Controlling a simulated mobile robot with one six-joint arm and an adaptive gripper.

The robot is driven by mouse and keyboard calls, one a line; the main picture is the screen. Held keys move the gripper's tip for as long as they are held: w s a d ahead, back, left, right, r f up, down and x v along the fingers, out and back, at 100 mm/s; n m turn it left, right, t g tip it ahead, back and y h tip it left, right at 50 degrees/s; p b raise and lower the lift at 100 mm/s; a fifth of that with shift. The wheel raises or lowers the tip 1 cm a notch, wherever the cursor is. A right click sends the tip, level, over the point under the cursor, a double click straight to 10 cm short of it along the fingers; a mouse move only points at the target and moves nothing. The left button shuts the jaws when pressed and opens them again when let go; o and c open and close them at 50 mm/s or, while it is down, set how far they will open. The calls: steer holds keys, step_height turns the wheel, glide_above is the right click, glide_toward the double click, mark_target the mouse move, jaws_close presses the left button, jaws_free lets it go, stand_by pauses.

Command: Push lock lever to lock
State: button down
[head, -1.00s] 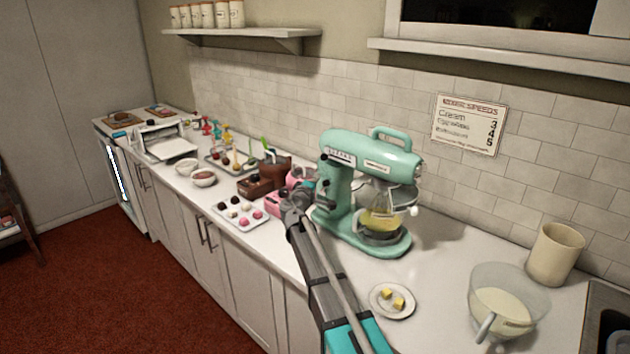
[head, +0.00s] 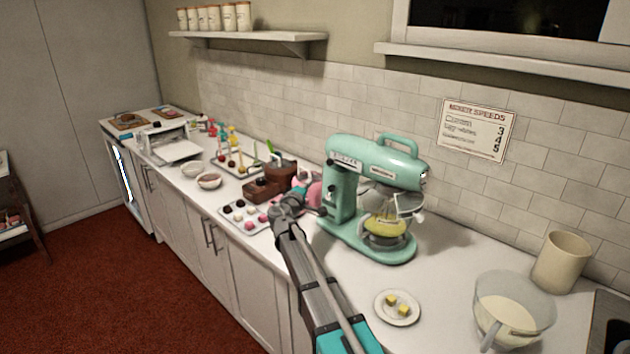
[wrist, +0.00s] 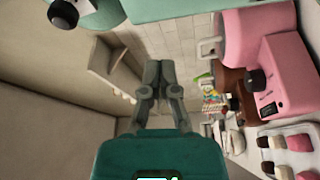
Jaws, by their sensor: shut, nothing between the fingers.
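The mint-green stand mixer (head: 375,165) stands on the counter with its head lowered over a glass bowl of yellow batter (head: 385,228). Small dark knobs or levers (head: 331,187) sit on its left side; I cannot tell which one is the lock lever. My gripper (wrist: 158,72) is shut and empty in the wrist view. In the head view it is just left of the mixer, in front of a pink machine, and its fingertips are hard to make out. The wrist view shows the mixer's green body (wrist: 150,8) along the top and a black knob (wrist: 62,14) at upper left, apart from my fingers.
The pink machine (wrist: 275,60) with a black knob is close beside my gripper. A brown box (head: 264,190) and a sweets tray (head: 238,222) lie to the left. A butter plate (head: 380,308), mixing bowl (head: 535,300) and cream canister (head: 560,262) stand to the right.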

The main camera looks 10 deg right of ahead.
steer(key=shift+f+b+v, duration=0.2)
steer(key=shift+v, duration=1)
steer(key=shift+f+b+v, duration=0.15)
steer(key=shift+b+v, duration=0.05)
steer(key=shift+v, duration=0.95)
steer(key=shift+w+a, duration=0.1)
steer(key=shift+a, duration=0.05)
